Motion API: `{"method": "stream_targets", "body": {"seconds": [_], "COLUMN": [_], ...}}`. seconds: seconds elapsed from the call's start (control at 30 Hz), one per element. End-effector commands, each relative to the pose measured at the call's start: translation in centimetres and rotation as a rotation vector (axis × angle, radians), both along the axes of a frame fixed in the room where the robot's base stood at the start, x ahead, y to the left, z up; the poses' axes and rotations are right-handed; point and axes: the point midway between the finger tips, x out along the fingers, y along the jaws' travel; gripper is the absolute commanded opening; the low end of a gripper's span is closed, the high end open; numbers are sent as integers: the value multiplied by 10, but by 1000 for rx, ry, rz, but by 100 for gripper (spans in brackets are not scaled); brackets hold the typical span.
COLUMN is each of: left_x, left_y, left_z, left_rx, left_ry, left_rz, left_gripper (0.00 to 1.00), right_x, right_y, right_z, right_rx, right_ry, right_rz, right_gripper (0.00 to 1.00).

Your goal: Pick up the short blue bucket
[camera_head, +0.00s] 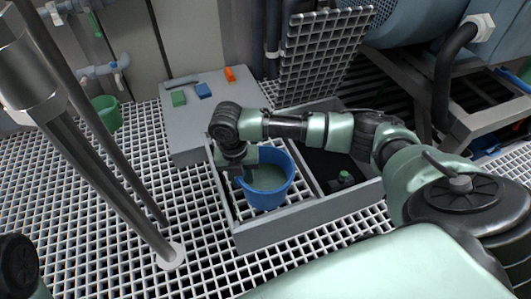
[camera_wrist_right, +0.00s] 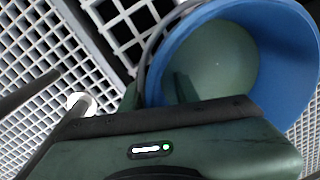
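The short blue bucket (camera_head: 267,182) stands upright in a grey-walled recess with a grating floor, with greenish content or a greenish bottom inside. In the right wrist view the bucket (camera_wrist_right: 285,60) fills the upper right. My right gripper (camera_head: 238,176) is at the bucket's left rim, pointing down. In the right wrist view its fingers (camera_wrist_right: 157,92) straddle the rim, one inside and one outside, with a gap between them; it looks open. Contact with the wall cannot be made out. My left gripper is not in view.
Low grey walls (camera_head: 300,220) surround the recess. A raised grating panel (camera_head: 320,55) stands behind it. A grey block (camera_head: 210,110) with green, blue and orange pieces is at the back left. A metal post (camera_head: 110,170) stands left. A green bucket (camera_head: 106,113) is further back.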

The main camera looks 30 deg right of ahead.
Motion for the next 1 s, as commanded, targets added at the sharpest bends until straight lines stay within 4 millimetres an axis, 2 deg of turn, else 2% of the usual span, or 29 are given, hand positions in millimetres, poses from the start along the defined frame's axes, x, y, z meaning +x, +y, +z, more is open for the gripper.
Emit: {"method": "stream_targets", "body": {"seconds": [0.1, 0.2, 0.23, 1.0], "left_x": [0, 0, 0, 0], "left_y": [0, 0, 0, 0], "left_z": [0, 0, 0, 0], "left_rx": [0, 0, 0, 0], "left_ry": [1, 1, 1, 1], "left_rz": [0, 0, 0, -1], "left_gripper": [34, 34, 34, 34], "right_x": [0, 0, 0, 0], "right_y": [0, 0, 0, 0], "right_z": [1, 1, 1, 1], "right_rx": [0, 0, 0, -1], "right_ry": [0, 0, 0, 0], "right_rz": [-1, -1, -1, -1], "right_gripper": [30, 3, 0, 0]}}
